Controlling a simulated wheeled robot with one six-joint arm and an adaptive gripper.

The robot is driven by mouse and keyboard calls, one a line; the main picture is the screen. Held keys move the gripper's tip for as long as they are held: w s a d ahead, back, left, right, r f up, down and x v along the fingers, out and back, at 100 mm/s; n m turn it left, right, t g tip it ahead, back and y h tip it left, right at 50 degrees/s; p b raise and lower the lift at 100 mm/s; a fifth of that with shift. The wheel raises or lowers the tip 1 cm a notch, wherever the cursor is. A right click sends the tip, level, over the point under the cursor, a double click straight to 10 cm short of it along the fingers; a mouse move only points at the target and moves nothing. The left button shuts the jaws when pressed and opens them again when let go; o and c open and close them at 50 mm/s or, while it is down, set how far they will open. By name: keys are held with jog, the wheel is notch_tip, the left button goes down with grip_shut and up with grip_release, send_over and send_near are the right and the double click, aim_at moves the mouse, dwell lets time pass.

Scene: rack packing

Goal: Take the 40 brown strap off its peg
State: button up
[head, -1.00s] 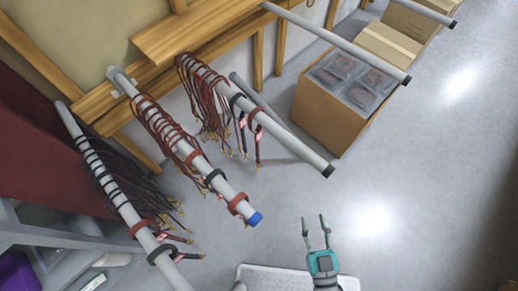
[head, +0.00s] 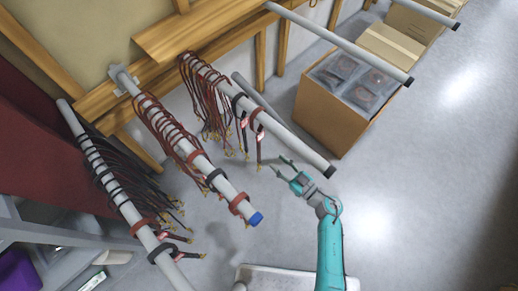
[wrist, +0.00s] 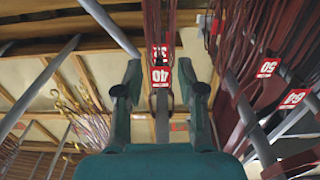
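In the wrist view, a red tag marked 40 (wrist: 160,76) hangs on a narrow brown strap (wrist: 152,22), seen between my fingers and beyond them. In the head view, a brown strap (head: 259,148) with a red tag hangs near the free end of the grey peg (head: 290,135); its number is too small to read there. My gripper (head: 277,163) is open and empty, just right of that hanging strap and below the peg. It also shows open in the wrist view (wrist: 160,88). I cannot tell how far the tag is from my fingers.
Straps tagged 50 (wrist: 267,67) and 60 (wrist: 294,98) hang to the right in the wrist view. A blue-capped peg (head: 225,190) with several straps is on the left. A cardboard box (head: 325,125) stands behind the peg. Floor is clear on the right.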

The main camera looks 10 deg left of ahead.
aim_at(260, 146)
jog(key=x, duration=1.1)
jog(key=shift+w+d+f, duration=0.1)
jog(key=shift+w+f, duration=0.05)
jog(key=shift+f, duration=0.1)
grip_shut()
